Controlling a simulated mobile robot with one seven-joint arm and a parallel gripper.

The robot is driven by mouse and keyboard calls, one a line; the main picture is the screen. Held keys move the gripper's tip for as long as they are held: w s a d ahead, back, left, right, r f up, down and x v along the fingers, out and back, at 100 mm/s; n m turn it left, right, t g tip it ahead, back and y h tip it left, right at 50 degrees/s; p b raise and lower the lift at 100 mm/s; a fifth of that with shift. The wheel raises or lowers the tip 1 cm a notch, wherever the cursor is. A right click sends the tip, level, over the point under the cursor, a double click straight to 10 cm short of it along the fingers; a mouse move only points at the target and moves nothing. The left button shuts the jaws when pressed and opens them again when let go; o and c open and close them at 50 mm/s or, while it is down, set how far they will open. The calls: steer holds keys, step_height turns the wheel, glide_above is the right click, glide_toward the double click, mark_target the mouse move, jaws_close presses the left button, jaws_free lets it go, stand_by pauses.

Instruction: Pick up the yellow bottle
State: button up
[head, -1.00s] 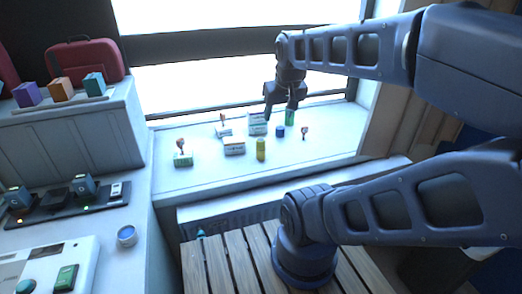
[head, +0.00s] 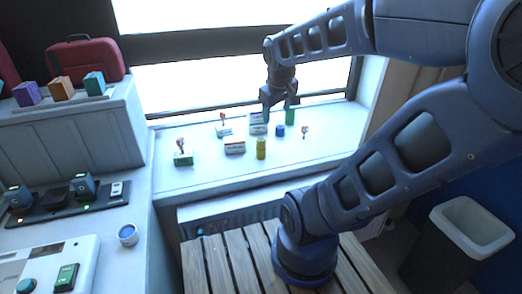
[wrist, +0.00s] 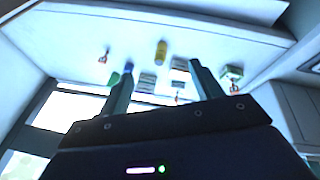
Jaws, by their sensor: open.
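The yellow bottle (head: 261,148) stands upright on the white window sill, near the front and right of a small white box. In the wrist view the yellow bottle (wrist: 161,52) shows beyond the fingertips, in line with the gap between them. My gripper (head: 280,112) is open and empty above the sill, up and behind the bottle in the head view. It also shows in the wrist view (wrist: 161,70), its two fingers apart. Nothing hides the bottle in either view.
A blue item (head: 280,131) and a green bottle (head: 290,116) stand right of the yellow bottle. White boxes (head: 235,148) and (head: 258,128) white cartons stand close by. A green-white box (head: 183,158) is farther left. The sill front (head: 215,180) is clear.

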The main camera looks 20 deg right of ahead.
steer(key=w+f+n+g+h, duration=0.1)
steer(key=w+f+n+h, duration=0.1)
steer(key=w+f+n, duration=0.75)
steer(key=n, duration=1.2)
glide_toward(261, 145)
steer(key=w+f, duration=0.1)
steer(key=shift+w+d+x, duration=0.1)
steer(key=shift+x, duration=2.65)
steer(key=shift+w+d+x, duration=0.1)
steer(key=shift+x, duration=2.65)
steer(key=shift+r, duration=0.1)
steer(key=c, duration=1.2)
